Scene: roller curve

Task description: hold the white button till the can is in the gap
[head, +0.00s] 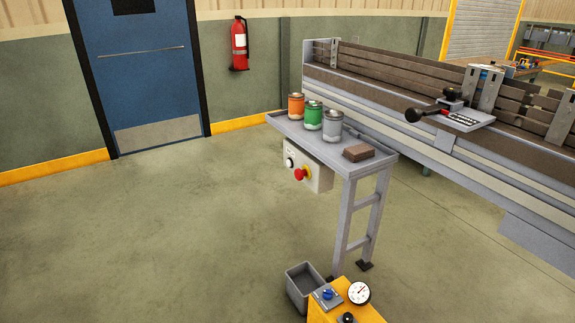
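A control box (318,177) hangs under the front edge of a grey side shelf (371,169). On its face is a small button with a pale centre and dark rim (290,162), and a red mushroom button (301,174) sits beside it. An orange can (296,107), a green can (313,117) and a grey can (332,126) stand upright in a row on the shelf. The long conveyor (400,104) runs behind them; I cannot tell which part of it is the gap. Neither of my grippers is in view.
A brown block (358,153) lies on the shelf. A grey bin (303,290) and a yellow box with a gauge (358,293) are below. The floor at left is clear before a blue door (140,75).

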